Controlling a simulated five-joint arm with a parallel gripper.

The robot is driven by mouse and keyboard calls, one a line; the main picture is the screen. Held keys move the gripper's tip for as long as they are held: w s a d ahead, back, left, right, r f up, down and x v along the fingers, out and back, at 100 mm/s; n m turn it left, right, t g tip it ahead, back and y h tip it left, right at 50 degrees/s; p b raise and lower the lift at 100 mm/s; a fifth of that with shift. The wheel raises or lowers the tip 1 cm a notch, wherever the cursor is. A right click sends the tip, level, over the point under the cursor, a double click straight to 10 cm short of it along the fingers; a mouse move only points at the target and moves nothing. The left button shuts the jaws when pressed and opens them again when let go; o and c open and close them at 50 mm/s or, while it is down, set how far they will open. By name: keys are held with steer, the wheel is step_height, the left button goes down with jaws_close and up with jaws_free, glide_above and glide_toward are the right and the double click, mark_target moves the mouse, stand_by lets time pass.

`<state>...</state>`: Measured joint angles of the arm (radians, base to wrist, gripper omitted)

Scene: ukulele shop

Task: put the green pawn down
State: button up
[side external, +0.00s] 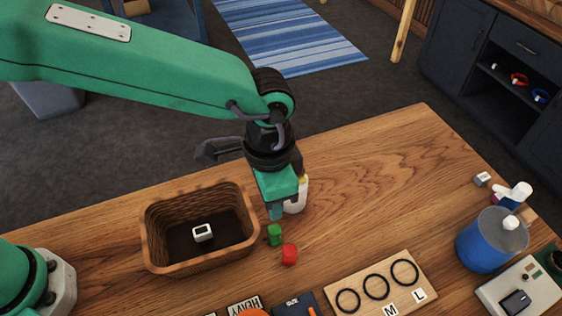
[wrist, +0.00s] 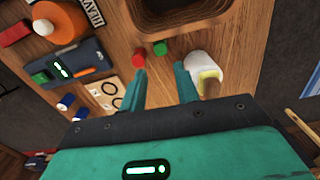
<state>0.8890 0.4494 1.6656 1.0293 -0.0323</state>
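The green pawn (side external: 275,236) is a small green piece on the wooden table, just right of the wicker basket. In the wrist view the green pawn (wrist: 160,48) lies beyond my fingertips, not between them. My gripper (side external: 277,213) points down just above and behind the pawn. In the wrist view my gripper (wrist: 159,73) has its two teal fingers wide apart with nothing between them. A red piece (side external: 289,254) stands close beside the pawn, in front and to the right; it also shows in the wrist view (wrist: 138,58).
The wicker basket (side external: 152,240) holds a small white item (side external: 203,232). A white bottle (side external: 297,196) with a yellow top stands close behind my gripper. A board with black rings (side external: 380,290) lies at the front, a blue canister (side external: 484,243) at the right. The table's middle right is clear.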

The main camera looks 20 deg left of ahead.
steer(key=w+a+r+n+t, duration=0.1)
steer(key=a+r+n, duration=0.1)
steer(key=a+r, duration=0.35)
steer(key=a+r+n+t+h, duration=0.1)
steer(key=a+r, duration=0.1)
steer(key=a, duration=0.6)
steer(key=w+a+r+n, duration=0.1)
steer(key=a+r+n, duration=0.15)
steer(key=a, duration=0.45)
steer(key=s+a+r+n+t, duration=0.1)
steer(key=s+a, duration=0.3)
steer(key=a, duration=0.4)
steer(key=s+a+r+n+t+y, duration=0.1)
steer(key=s+a+n+t, duration=0.1)
steer(key=s+a, duration=0.3)
steer(key=a+n, duration=0.1)
steer(key=a, duration=0.2)
steer(key=shift+s+a+t, duration=0.15)
steer(key=shift+t, duration=0.15)
steer(key=shift+o, duration=0.3)
steer(key=shift+s+a+f, duration=0.1)
steer(key=shift+s+a, duration=0.1)
steer(key=shift+s, duration=0.05)
